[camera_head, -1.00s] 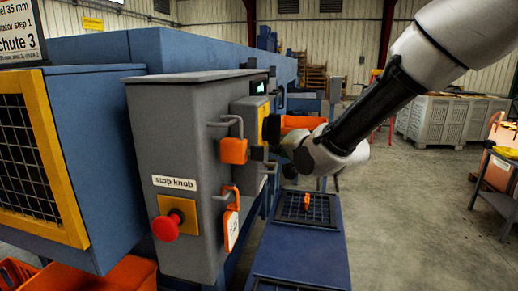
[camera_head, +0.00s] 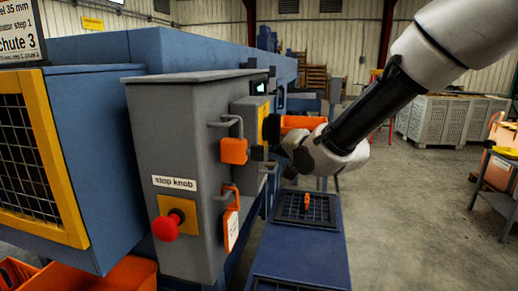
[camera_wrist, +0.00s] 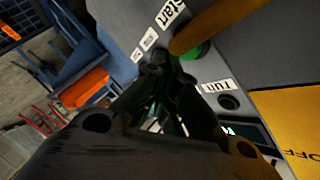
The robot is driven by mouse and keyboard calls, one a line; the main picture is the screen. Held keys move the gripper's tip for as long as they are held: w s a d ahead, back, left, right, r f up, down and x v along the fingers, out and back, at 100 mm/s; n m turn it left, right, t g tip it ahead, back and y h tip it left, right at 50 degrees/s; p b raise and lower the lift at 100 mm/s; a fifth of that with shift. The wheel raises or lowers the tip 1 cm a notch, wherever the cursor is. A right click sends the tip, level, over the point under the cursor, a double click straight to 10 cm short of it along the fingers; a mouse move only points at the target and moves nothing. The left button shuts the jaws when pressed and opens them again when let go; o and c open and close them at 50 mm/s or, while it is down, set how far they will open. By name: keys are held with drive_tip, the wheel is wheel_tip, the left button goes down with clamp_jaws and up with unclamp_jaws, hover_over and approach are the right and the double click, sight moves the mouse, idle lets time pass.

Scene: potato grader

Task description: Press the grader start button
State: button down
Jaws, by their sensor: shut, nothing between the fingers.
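The green start button (camera_wrist: 196,52) shows in the wrist view beside a white "Start" label (camera_wrist: 170,13). A yellow-orange bar (camera_wrist: 222,22) covers part of it. My gripper (camera_wrist: 170,66) is shut and empty, with its dark fingertips just left of and below the button in that view. I cannot tell whether they touch the panel. In the head view my wrist reaches the side of the grey control cabinet (camera_head: 165,125), and the button and fingertips cannot be made out there.
A red stop knob (camera_head: 165,228) sticks out of the cabinet's front. A "run" label and dark round fitting (camera_wrist: 229,102) sit near the button. Open floor lies right.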

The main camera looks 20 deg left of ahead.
drive_tip(key=shift+a, duration=0.1)
drive_tip(key=shift+a, duration=0.3)
drive_tip(key=shift+a, duration=0.5)
idle(0.6)
idle(0.3)
drive_tip(key=shift+d, duration=0.9)
drive_tip(key=d, duration=0.5)
drive_tip(key=shift+w, duration=0.15)
idle(0.4)
